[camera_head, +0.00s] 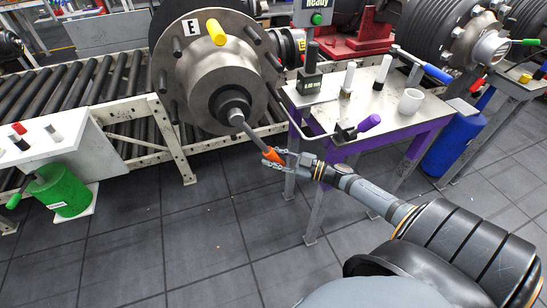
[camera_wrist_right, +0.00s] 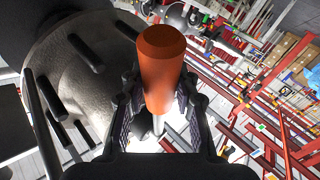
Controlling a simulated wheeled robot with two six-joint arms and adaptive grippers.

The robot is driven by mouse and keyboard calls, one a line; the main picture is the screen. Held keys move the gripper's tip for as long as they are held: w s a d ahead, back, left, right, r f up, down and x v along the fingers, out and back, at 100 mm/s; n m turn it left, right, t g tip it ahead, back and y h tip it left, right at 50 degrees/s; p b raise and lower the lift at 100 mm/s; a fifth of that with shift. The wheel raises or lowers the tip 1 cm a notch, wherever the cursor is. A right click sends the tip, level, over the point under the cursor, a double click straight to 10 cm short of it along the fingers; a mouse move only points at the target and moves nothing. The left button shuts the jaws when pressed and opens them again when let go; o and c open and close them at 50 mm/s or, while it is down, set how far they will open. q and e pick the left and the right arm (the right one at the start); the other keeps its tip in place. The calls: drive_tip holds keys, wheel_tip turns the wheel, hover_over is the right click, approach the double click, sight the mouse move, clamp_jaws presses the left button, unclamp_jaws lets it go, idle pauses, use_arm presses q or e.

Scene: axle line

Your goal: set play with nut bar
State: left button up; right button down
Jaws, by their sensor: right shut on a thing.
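The wheel hub (camera_head: 205,80) faces me on the roller line, with studs around its rim, a yellow cylinder and an "E" label on it. A dark nut or socket (camera_head: 232,104) sits at its centre. The grey nut bar (camera_head: 249,133) runs from that centre down to its orange handle (camera_head: 272,155). My right gripper (camera_head: 275,158) is shut on the orange handle. In the right wrist view the orange handle (camera_wrist_right: 162,65) stands between the fingers, with the hub (camera_wrist_right: 75,75) at the left. Whether the bar's tip is fully seated cannot be told. My left gripper is out of view.
A green canister (camera_head: 62,190) stands at the left. The floor before the hub is clear.

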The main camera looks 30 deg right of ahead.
drive_tip(key=shift+a+f+b, duration=0.35)
drive_tip(key=shift+b, duration=0.1)
drive_tip(key=w+a+f+m+t+y+b, duration=0.1)
drive_tip(key=w+a+f+m+t+b, duration=0.1)
drive_tip(key=a+m+t+b, duration=0.2)
drive_tip(key=shift+w+a+m+b, duration=0.2)
drive_tip(key=shift+a+m+b, duration=0.3)
drive_tip(key=shift+a+b, duration=1.8)
drive_tip(key=shift+a+p, duration=0.55)
drive_tip(key=c, duration=1)
unclamp_jaws()
drive_tip(key=shift+r, duration=0.1)
